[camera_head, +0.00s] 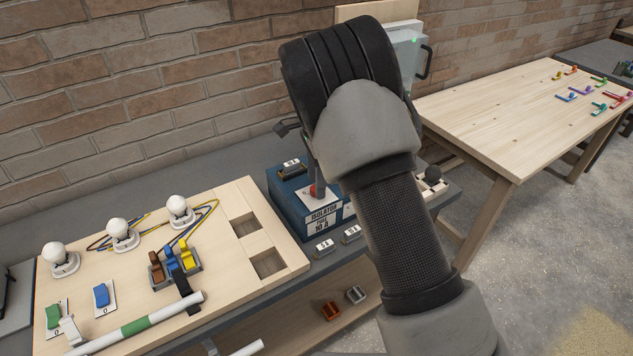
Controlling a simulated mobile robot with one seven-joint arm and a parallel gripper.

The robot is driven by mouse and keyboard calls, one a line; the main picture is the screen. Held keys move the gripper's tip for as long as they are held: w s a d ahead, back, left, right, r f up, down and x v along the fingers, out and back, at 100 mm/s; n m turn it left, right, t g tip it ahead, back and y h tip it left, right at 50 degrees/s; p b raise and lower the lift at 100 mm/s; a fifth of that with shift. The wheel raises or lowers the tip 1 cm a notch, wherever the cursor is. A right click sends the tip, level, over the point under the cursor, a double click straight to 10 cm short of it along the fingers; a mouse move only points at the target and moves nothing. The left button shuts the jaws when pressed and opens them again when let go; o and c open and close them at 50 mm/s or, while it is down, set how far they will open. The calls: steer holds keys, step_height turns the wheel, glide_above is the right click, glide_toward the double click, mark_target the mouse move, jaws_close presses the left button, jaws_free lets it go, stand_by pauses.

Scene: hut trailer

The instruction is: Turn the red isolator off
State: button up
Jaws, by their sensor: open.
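The isolator (290,206) is a dark blue box on the grey bench, with a label reading "ISOLATOR" and "10 A" on its front. Its red switch (319,191) sits on a white plate marked with a 0 on the box's top; the switch's far side is hidden. My gripper (316,168) is over the box, with a finger reaching down right by the red switch. My wrist and forearm cover most of the gripper and the box's right part. The gripper is open; I cannot tell whether it touches the switch.
A wooden board (215,290) with bulbs, coloured switches and wires lies to the left. Small labelled blocks (325,247) lie in front of the isolator. A wall box (408,55) with a green light stands behind. A wooden table (500,120) holds small coloured pieces at right.

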steer(key=shift+f, duration=0.65)
steer(key=c, duration=1.1)
steer(key=shift+o, duration=0.2)
